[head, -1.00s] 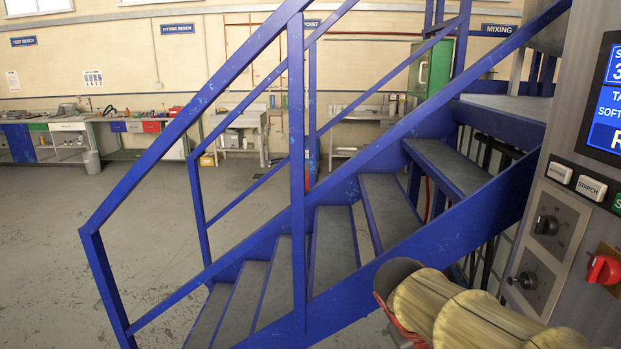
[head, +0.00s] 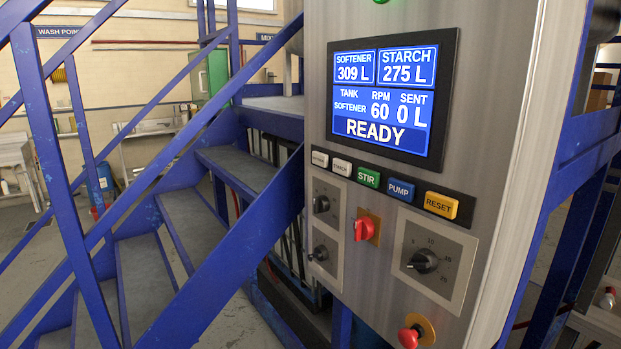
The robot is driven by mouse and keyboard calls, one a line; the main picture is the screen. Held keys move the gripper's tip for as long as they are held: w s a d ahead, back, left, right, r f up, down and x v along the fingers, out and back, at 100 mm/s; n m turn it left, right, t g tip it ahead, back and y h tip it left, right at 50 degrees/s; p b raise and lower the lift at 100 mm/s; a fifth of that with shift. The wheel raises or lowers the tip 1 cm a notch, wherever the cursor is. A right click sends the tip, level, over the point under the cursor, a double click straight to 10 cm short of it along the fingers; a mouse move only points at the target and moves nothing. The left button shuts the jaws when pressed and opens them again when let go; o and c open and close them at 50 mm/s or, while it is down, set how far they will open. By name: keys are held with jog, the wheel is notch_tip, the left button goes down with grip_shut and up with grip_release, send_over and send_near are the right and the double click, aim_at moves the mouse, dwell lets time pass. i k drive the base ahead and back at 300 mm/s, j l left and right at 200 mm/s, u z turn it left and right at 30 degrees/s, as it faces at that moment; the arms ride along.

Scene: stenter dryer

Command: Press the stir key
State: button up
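The stir key (head: 367,177) is a green key marked STIR in the head view. It sits in the middle of a dark strip of keys below the screen, on a grey metal control panel (head: 480,120). A white key (head: 341,167) is to its left and the blue PUMP key (head: 401,189) to its right. The screen (head: 393,96) reads softener 309 L, starch 275 L, tank softener, RPM 60, sent 0 L, READY. My gripper is not in view.
Below the keys are a red switch (head: 366,228), black knobs (head: 423,261) and a red mushroom button (head: 413,332). The yellow RESET key (head: 440,204) ends the strip. A blue-railed staircase (head: 150,270) stands left of the panel. Blue frame posts stand at the right.

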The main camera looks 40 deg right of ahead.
aim_at(370, 177)
jog(key=l+z, duration=0.1)
jog(key=z, duration=0.9)
jog(key=k+l, duration=0.05)
